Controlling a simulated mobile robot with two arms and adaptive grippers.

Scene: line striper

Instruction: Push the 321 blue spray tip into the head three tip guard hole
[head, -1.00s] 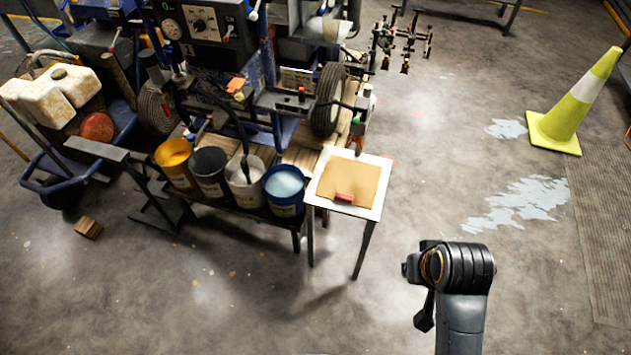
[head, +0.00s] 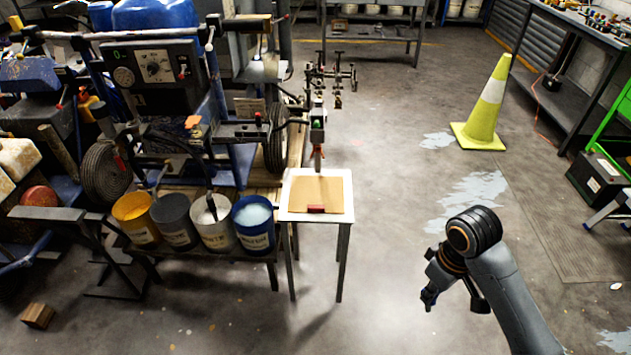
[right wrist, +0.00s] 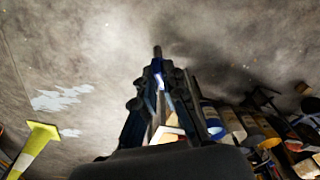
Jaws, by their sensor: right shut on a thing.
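My right gripper (head: 428,298) is low over the open floor, right of the small white-topped stand, pointing down. In the right wrist view its fingers (right wrist: 158,68) are shut on a small blue piece, seemingly the blue spray tip (right wrist: 157,75); a short dark stub juts beyond the fingertips. The number on it cannot be read. The line striper (head: 160,75) stands at the left. A dark bar with several hanging spray heads (head: 331,78) is at its right rear, well away from the gripper. Head three and its guard hole are too small to tell. My left gripper is not in view.
The white-topped stand (head: 345,212) holds a tan sheet and a small red block (head: 316,209). Several paint buckets (head: 253,222) stand left of it. A yellow-green cone (head: 485,105) stands at the right back. The floor between is clear.

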